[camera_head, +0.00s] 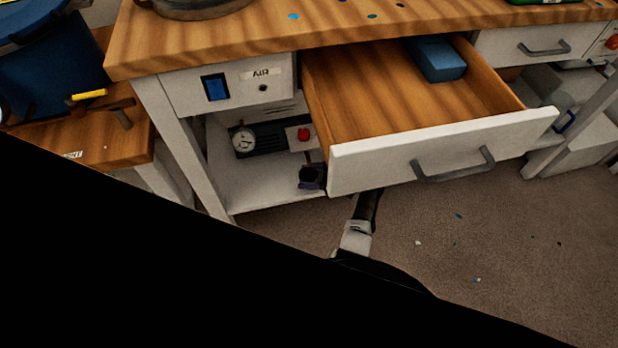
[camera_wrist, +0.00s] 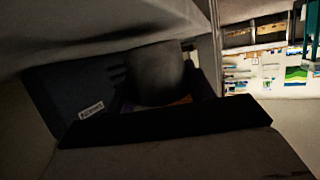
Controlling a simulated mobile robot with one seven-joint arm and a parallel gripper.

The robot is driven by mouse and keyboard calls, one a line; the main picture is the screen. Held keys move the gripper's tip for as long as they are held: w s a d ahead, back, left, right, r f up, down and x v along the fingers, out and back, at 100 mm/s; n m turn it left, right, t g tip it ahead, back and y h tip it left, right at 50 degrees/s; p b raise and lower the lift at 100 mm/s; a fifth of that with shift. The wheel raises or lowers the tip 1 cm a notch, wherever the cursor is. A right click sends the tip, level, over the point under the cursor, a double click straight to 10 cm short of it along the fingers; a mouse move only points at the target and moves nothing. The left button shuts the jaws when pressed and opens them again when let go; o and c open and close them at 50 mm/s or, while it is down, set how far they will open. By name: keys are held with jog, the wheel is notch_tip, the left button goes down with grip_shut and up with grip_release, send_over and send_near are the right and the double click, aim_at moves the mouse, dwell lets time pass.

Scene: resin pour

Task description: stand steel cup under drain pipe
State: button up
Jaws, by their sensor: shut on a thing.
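In the wrist view, a dark grey rounded thing, seemingly the steel cup (camera_wrist: 157,75), sits between the dark fingers of my gripper (camera_wrist: 160,98). The gripper is shut on it, in deep shade. In the head view, my arm reaches under the open drawer, and the drawer front hides most of the wrist and hand. A small dark shape beside the drawer's left edge, over the lower shelf, may be part of my gripper (camera_head: 312,177) or the cup; I cannot tell which. I cannot make out the drain pipe for certain in either view.
The open drawer (camera_head: 435,150) hangs over my arm and holds a blue box (camera_head: 437,60). A dark unit with a gauge (camera_head: 243,140) and a red knob (camera_head: 303,134) stands on the lower shelf (camera_head: 262,192). The floor (camera_head: 500,225) to the right is mostly clear.

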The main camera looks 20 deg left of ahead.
jog(key=shift+f, duration=0.65)
jog(key=shift+f, duration=0.2)
jog(key=o, duration=1.1)
jog(key=shift+r, duration=0.1)
jog(key=shift+c, duration=0.2)
jog(key=shift+r, duration=0.15)
jog(key=v, duration=1.2)
jog(key=shift+b, duration=0.45)
jog(key=shift+w, duration=0.1)
